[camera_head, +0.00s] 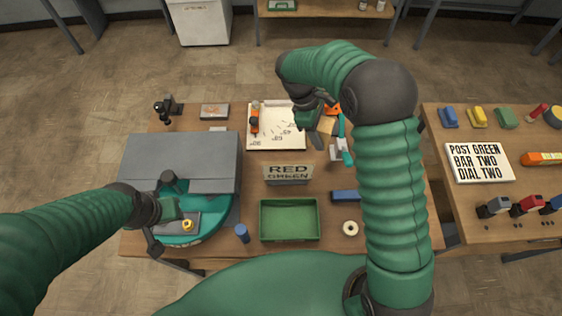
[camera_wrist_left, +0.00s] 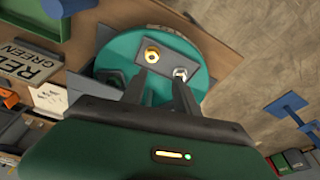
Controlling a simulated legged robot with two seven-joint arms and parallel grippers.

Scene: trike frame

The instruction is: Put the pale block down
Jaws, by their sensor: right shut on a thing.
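The pale block (camera_head: 327,125), a tan piece, shows at the right edge of the white marked board. My right gripper (camera_head: 319,128) is shut on it; the arm hides part of the grip. I cannot tell whether the block touches the surface below. My left gripper (camera_wrist_left: 166,82) appears open and empty, its two fingers apart over a grey plate (camera_wrist_left: 165,58) on the teal turntable (camera_wrist_left: 106,63).
The white board (camera_head: 275,138) carries printed angle numbers. Orange and teal tools (camera_head: 346,150) lie close to the right gripper. A RED GREEN sign (camera_head: 288,173), a green tray (camera_head: 289,235) and a cream ring (camera_head: 350,228) stand nearer. Bare wood shows between them.

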